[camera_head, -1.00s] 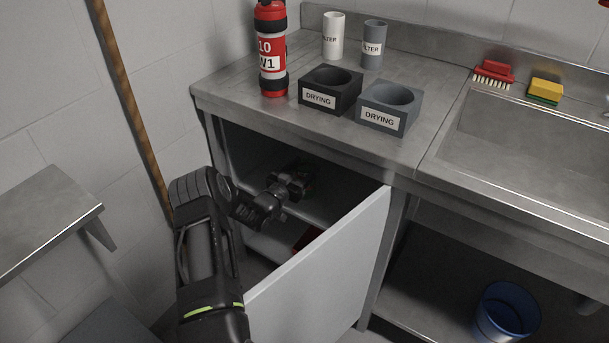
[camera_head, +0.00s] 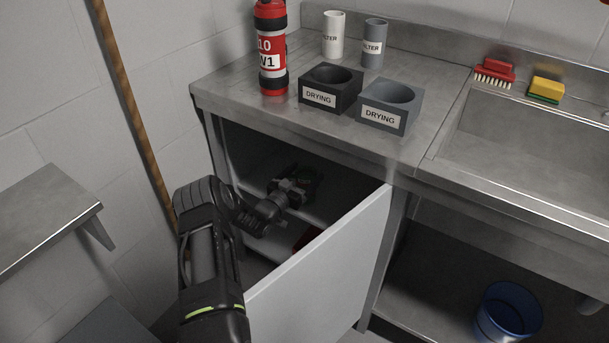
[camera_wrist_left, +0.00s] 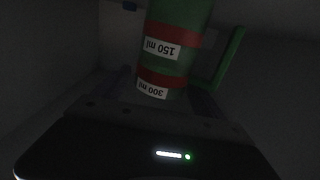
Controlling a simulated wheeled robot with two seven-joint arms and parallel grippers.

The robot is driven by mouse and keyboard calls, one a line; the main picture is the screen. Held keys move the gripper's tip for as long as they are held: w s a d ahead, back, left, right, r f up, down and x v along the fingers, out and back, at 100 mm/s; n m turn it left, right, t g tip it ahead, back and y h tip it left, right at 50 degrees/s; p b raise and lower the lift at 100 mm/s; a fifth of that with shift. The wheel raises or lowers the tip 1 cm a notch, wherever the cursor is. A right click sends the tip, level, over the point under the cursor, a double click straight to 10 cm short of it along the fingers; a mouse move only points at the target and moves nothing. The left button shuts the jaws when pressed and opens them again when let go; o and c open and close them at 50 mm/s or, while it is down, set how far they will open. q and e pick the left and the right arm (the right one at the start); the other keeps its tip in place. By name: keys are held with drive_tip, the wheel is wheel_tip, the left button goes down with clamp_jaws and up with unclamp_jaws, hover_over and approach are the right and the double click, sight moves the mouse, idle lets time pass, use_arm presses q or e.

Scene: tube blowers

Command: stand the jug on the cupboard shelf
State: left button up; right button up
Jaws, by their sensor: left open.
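The jug (camera_wrist_left: 178,45) is green with red bands, a green handle and white labels reading 150 ml and 300 ml. The labels appear upside down in the left wrist view. My left gripper (camera_head: 298,186) is inside the open cupboard, at the dark shelf. It is open, with the jug just beyond the wrist housing and close to the fingers. Contact cannot be told in the dark. In the head view the jug is hardly visible behind the gripper. The cupboard shelf (camera_head: 322,213) is mostly in shadow. My right gripper is out of view.
The cupboard door (camera_head: 325,270) stands open to the right of my left arm. A red object (camera_head: 306,238) lies low inside. The counter above holds a red bottle (camera_head: 270,50), two filters and two drying blocks. A blue bucket (camera_head: 508,312) stands under the sink.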

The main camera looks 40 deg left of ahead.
use_arm(q)
drive_tip(key=shift+r, duration=0.15)
drive_tip(key=shift+s+p, duration=0.15)
drive_tip(key=shift+p, duration=0.15)
drive_tip(key=s+d, duration=0.1)
drive_tip(key=s, duration=1)
drive_tip(key=shift+s+d+p, duration=0.15)
drive_tip(key=shift+s+p, duration=0.15)
drive_tip(key=shift+p, duration=0.05)
idle(0.9)
